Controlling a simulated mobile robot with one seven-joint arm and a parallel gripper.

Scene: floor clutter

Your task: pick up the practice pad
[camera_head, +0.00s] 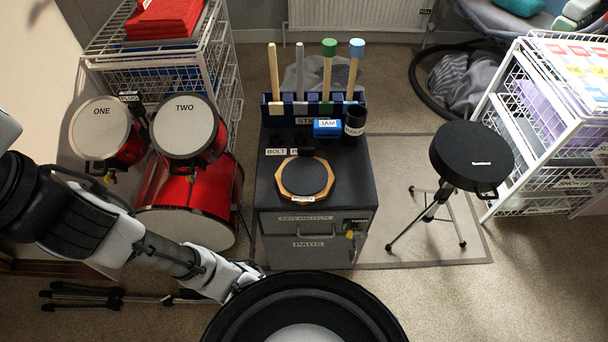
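The practice pad (305,176) is an eight-sided pad with a dark grey face and a wooden rim. It lies flat on top of a dark grey cabinet (345,185), near its front left, with a small label on its front rim. A small black object touches or overlaps its back edge; I cannot tell which. My arm reaches in from the left, and my gripper (238,280) is low, in front of the cabinet's lower left corner, apart from the pad. Its fingertips are not clear and seem partly hidden, so its opening does not show.
Red drums (185,190) stand left, a black stool (471,157) right. Folded black stands (110,295) lie on the floor.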

